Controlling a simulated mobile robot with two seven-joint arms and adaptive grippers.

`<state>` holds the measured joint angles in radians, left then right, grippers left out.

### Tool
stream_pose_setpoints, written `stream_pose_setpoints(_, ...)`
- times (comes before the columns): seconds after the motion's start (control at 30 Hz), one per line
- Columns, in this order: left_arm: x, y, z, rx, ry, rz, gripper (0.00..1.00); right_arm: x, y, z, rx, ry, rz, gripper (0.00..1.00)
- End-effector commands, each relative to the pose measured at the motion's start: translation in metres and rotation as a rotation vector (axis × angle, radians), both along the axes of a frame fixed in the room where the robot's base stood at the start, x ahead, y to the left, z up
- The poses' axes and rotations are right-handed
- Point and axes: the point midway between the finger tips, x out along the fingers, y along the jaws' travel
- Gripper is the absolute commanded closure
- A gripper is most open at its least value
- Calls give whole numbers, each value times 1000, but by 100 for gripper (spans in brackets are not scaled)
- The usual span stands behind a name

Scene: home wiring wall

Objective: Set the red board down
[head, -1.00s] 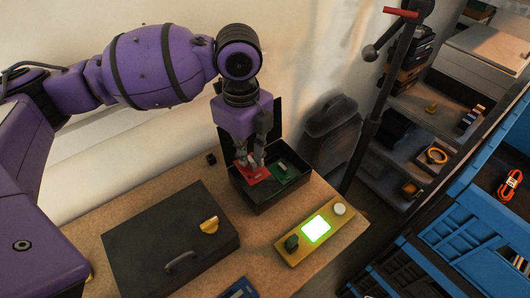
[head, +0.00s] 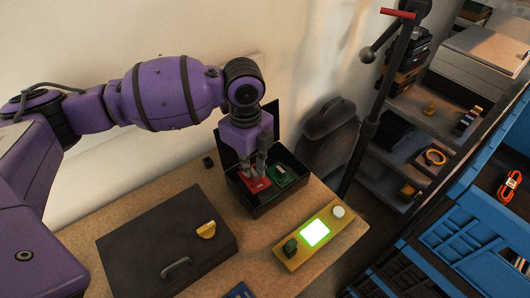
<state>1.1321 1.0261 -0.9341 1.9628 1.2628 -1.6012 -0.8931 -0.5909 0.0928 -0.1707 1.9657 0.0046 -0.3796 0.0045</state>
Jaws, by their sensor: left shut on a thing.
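The red board (head: 256,185) is in the left part of the open black box (head: 272,205) on the workbench. My left gripper (head: 255,173) points down into the box and is shut on the red board. I cannot tell whether the board touches the box floor. A green board (head: 282,175) lies in the box just right of the red one. My right gripper is not in view.
A shut dark case (head: 150,240) with a yellow latch lies left of the box. A yellow device (head: 290,245) with a lit green screen is in front of the box. The box's raised lid stands behind. Shelves and blue crates are at right.

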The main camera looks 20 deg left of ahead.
Motion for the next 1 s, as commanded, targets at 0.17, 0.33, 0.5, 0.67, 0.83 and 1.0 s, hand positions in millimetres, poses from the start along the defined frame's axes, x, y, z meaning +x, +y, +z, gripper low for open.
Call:
stream_pose_setpoints(0.17, -1, 0, -7, -1, 3, 1, 100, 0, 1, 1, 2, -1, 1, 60)
stream_pose_setpoints(0.33, -1, 0, -10, -1, 2, 1, 100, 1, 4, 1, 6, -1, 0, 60)
stream_pose_setpoints(0.5, -1, 0, -10, 0, 2, 1, 78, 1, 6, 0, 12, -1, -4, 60)
stream_pose_setpoints(0.67, -1, 0, -10, 0, 2, 0, 73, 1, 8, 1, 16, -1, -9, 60)
stream_pose_setpoints(0.83, -1, 0, -10, 0, 2, 0, 73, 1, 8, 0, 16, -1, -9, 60)
stream_pose_setpoints(1.0, 0, 0, 3, 1, 0, -1, 73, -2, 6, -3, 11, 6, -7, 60)
